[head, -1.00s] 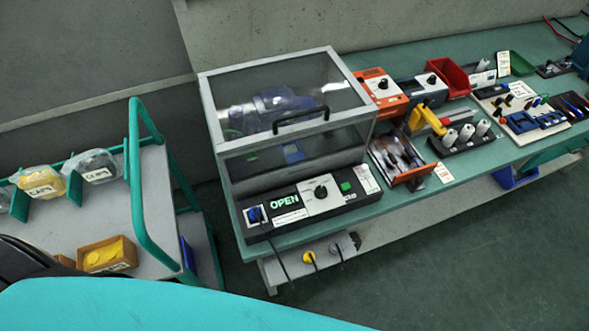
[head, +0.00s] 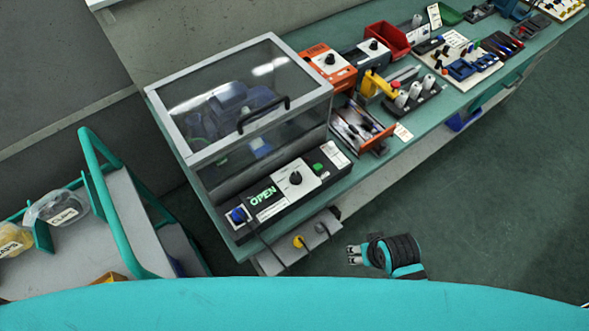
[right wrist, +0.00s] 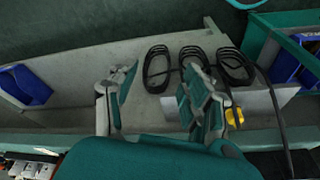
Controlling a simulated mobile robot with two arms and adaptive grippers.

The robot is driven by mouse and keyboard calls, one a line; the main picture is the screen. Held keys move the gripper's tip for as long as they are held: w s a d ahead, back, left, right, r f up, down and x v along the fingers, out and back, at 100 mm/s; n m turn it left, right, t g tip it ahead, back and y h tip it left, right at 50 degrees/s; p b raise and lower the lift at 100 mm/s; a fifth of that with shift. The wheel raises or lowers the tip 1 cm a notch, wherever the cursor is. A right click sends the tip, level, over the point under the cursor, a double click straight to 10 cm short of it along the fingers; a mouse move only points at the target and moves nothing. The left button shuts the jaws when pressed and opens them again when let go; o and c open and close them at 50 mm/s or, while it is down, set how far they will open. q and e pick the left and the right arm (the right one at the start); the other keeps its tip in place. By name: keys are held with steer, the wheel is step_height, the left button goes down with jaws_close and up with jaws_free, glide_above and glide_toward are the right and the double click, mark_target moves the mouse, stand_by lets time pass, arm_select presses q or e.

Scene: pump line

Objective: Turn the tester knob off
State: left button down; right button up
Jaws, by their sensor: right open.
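The tester (head: 180,158) stands at the near end of the green bench, with a clear lid closed over a blue pump (head: 228,108). Its front panel has a black knob (head: 295,178) on a white plate, a lit green OPEN sign (head: 263,196), a green button (head: 318,168) and a blue plug (head: 238,214). My right gripper (head: 353,255) is open and empty, in front of the bench, below and right of the knob and apart from it. In the right wrist view its two fingers (right wrist: 160,98) are spread. The knob cannot be made out there. My left gripper is not in view.
A socket box with a yellow plug (head: 299,242) and cables sits under the bench's front edge. A teal-railed cart (head: 105,205) stands at left. Orange (head: 329,66) and dark units and a red bin (head: 387,40) line the bench. The floor at right is clear.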

steer(key=w+a+r+y, duration=0.1)
steer(key=w+a+r, duration=0.15)
steer(key=r, duration=0.35)
steer(key=w+a+r+y, duration=0.1)
steer(key=w+a+r, duration=0.1)
steer(key=a+r, duration=0.3)
step_height(320, 180, up, 15)
steer(key=n+g+h+p, duration=0.1)
steer(key=n+g+h, duration=0.1)
steer(key=g+h, duration=0.1)
glide_above(296, 175)
step_height(296, 175, down, 16)
steer(key=p, duration=0.2)
steer(key=shift+f+p, duration=0.15)
steer(key=shift+p, duration=0.25)
jaws_close()
